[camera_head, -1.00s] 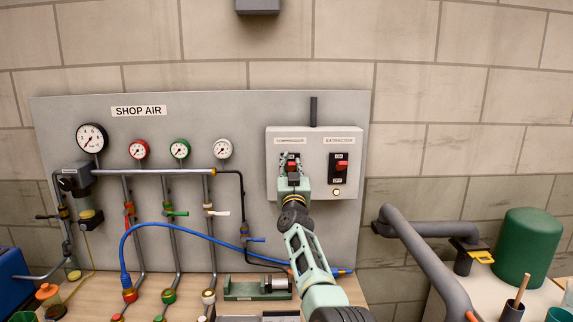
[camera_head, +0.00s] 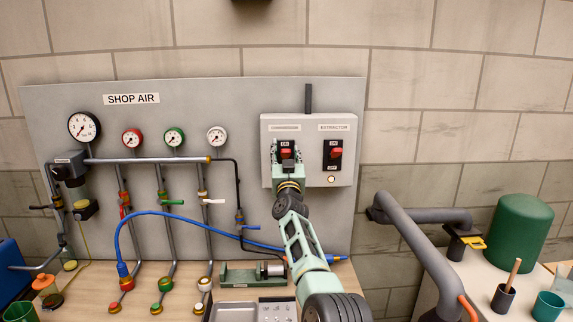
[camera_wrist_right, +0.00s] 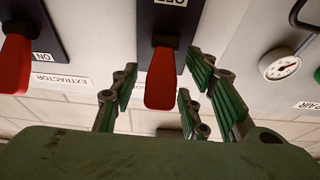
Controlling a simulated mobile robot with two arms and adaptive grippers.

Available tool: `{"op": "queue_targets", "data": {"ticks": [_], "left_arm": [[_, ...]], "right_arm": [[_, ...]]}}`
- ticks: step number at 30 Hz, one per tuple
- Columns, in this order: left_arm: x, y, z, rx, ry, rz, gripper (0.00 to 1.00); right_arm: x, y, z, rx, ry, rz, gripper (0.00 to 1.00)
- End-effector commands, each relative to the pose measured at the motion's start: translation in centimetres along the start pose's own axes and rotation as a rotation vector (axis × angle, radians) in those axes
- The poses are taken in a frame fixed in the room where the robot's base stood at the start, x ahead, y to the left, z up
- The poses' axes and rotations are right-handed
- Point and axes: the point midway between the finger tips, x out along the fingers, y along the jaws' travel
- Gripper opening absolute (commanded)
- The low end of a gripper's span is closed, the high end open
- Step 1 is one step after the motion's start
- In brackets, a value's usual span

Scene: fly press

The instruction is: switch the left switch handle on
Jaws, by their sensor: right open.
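The grey switch box (camera_head: 309,120) is on the board, with two switches. The left switch, under the compressor label, has a red handle (camera_head: 287,153), partly hidden behind my right gripper (camera_head: 287,160). In the upside-down right wrist view this red handle (camera_wrist_right: 161,80) stands between the spread green fingers of my right gripper (camera_wrist_right: 160,92). I see space on both sides of it, so the gripper is open around the handle, not clamped. The OFF label is seen near its base. My left gripper is out of view.
The extractor switch's red handle (camera_head: 337,153) is just right of the left switch, with a glowing lamp (camera_head: 331,179) below it. Gauges, pipes and a blue hose (camera_head: 190,220) fill the board to the left. A grey duct (camera_head: 415,240) stands at right.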

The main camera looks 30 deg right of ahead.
Motion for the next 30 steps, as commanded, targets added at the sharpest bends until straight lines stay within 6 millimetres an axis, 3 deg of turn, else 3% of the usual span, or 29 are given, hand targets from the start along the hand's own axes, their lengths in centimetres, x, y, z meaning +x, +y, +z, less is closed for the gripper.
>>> {"op": "queue_targets", "data": {"ticks": [10,30], "left_arm": [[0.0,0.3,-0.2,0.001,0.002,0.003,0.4],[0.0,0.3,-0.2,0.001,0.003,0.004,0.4]], "right_arm": [[-2.9,0.0,0.1,0.001,-0.001,0.001,0.42],[-11.2,-0.1,0.1,-0.001,-0.001,0.0,0.42]]}}
